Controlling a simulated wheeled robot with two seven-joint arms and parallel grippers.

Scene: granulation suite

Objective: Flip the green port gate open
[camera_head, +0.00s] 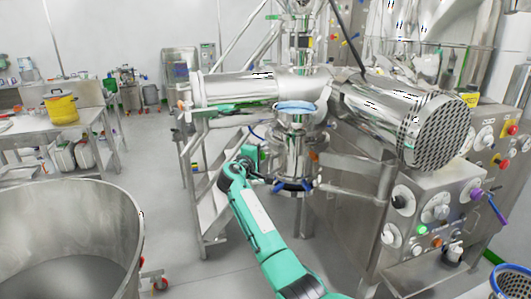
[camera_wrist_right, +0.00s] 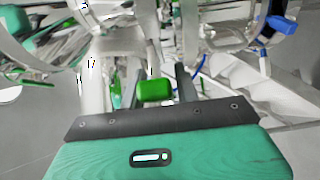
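A bright green block (camera_wrist_right: 154,91), which looks like the port gate's green part, shows in the right wrist view between the two dark fingers of my right gripper (camera_wrist_right: 159,73). The fingers stand apart, with a visible gap between the block and the right-hand finger; I cannot tell whether the left-hand finger touches it. In the head view my right arm reaches up to the steel column, where a small green piece (camera_head: 263,158) shows beside the wrist. The fingertips are hard to make out there. My left gripper is not in view.
A steel machine with a horizontal cylinder (camera_head: 240,90) and a perforated drum end (camera_head: 440,131) surrounds the arm. A control cabinet (camera_head: 425,215) stands right, a large steel bowl (camera_head: 70,225) front left, and steps (camera_head: 205,200) behind the arm. Floor is clear between bowl and arm.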

